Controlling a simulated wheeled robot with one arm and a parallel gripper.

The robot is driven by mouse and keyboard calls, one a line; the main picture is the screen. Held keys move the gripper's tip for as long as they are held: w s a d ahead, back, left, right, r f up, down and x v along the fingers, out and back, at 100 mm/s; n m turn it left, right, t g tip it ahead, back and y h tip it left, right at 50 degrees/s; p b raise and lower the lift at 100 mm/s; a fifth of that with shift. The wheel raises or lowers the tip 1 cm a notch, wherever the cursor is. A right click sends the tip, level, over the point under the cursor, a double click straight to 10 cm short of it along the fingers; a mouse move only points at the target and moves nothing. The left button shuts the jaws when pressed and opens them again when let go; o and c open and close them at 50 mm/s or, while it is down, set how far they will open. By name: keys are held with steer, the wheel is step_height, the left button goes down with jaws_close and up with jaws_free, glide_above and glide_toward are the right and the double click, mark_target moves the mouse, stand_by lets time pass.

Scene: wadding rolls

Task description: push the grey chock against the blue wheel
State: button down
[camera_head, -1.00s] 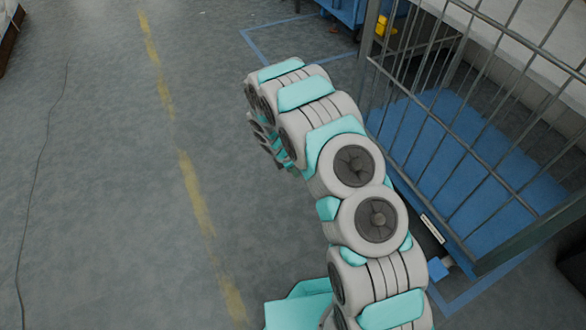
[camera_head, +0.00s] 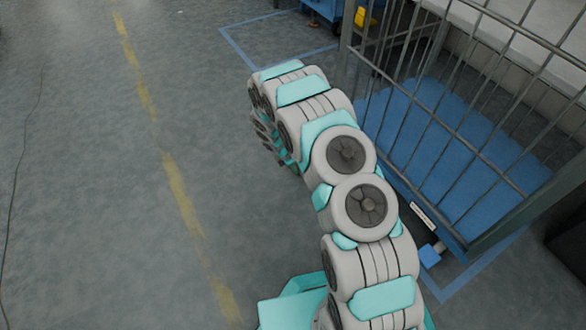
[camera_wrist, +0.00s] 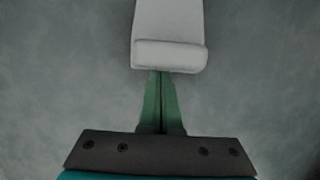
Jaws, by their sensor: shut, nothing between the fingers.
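The grey chock (camera_wrist: 168,28) shows in the wrist view as a pale grey block with a rounded near end, running up out of the top of the picture. My gripper (camera_wrist: 162,78) has its green fingers together, with nothing between them. The fingertips are at the chock's near end; they look to be touching it, but a small gap cannot be ruled out. In the head view my own arm hides the gripper and the chock. I cannot make out the blue wheel for certain; a small blue part (camera_head: 430,256) sits at the lower near corner of the cage cart.
A barred cage cart (camera_head: 455,140) with a blue floor stands to the right of my arm. Blue lines mark the floor around it. A yellow dashed line (camera_head: 180,205) runs along the open concrete floor on the left. A blue object with a yellow part (camera_head: 365,17) stands at the back.

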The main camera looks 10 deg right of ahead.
steer(key=w+d+p, duration=0.1)
steer(key=d, duration=0.1)
steer(key=d+p, duration=0.2)
steer(key=d, duration=0.1)
steer(key=w+d+p, duration=0.1)
steer(key=d+p, duration=0.1)
steer(key=d, duration=0.1)
steer(key=shift+w+d+r, duration=0.2)
steer(key=shift+w, duration=0.15)
steer(key=shift+w+d+f+p, duration=0.15)
steer(key=shift+d+p, duration=0.15)
steer(key=shift+d, duration=0.1)
steer(key=shift+a, duration=0.55)
steer(key=a, duration=0.1)
steer(key=s+a, duration=0.1)
steer(key=a, duration=0.1)
steer(key=shift+s, duration=0.15)
steer(key=p+v, duration=0.1)
steer(key=v, duration=0.9)
steer(key=shift+d, duration=0.15)
